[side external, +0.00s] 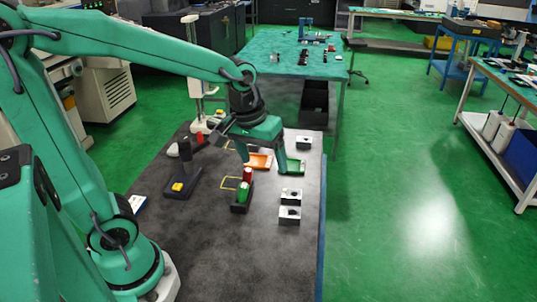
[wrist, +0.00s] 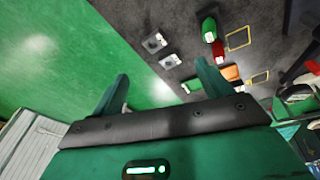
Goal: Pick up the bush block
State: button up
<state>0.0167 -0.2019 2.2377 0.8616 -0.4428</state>
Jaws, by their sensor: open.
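Three pale metal blocks, each with a dark round mark on top, stand on the dark bench; I cannot tell which is the bush block. In the side view two sit close together on the right, the nearer block (side external: 289,215) and the middle block (side external: 291,196). A far block (side external: 304,142) stands apart behind them. In the wrist view two blocks show ahead of the jaws, one block (wrist: 154,43) and another block (wrist: 172,62). My gripper (side external: 262,157) is open and empty above the bench, behind the near pair. Its fingers (wrist: 161,72) are spread wide.
A dark holder with a green and a red piece (side external: 244,190) stands left of the near blocks. An orange tray (side external: 260,161) and a green tray (side external: 296,168) lie near my gripper. A dark stand with a yellow piece (side external: 178,187) is at left.

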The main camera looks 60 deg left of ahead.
aim_at(291, 208)
jog(key=shift+w+d+f+n+g, duration=0.15)
jog(key=shift+w+f+n+g, duration=0.65)
jog(key=shift+f, duration=2.45)
jog(key=shift+w+d+f+n+g, duration=0.2)
jog(key=shift+w+f+n, duration=0.65)
jog(key=shift+w+f, duration=1.75)
jog(key=shift+w+d+f+n+g, duration=0.15)
jog(key=shift+w+f+n+g, duration=0.45)
jog(key=shift+f, duration=3.35)
jog(key=shift+n, duration=0.25)
jog(key=shift+w, duration=0.1)
jog(key=c, duration=1.4)
jog(key=shift+r, duration=0.1)
jog(key=shift+r, duration=0.15)
jog(key=shift+r, duration=0.45)
notch_tip(291, 208, up, 3)
jog(key=shift+r, duration=0.1)
jog(key=s+d+r, duration=0.2)
jog(key=d, duration=0.1)
jog(key=s+d+r, duration=0.2)
jog(key=d, duration=0.1)
jog(key=s+d+r, duration=0.2)
jog(key=d, duration=0.1)
jog(key=shift+s+d+r, duration=0.2)
jog(key=shift+d+r, duration=0.05)
jog(key=shift+d, duration=0.15)
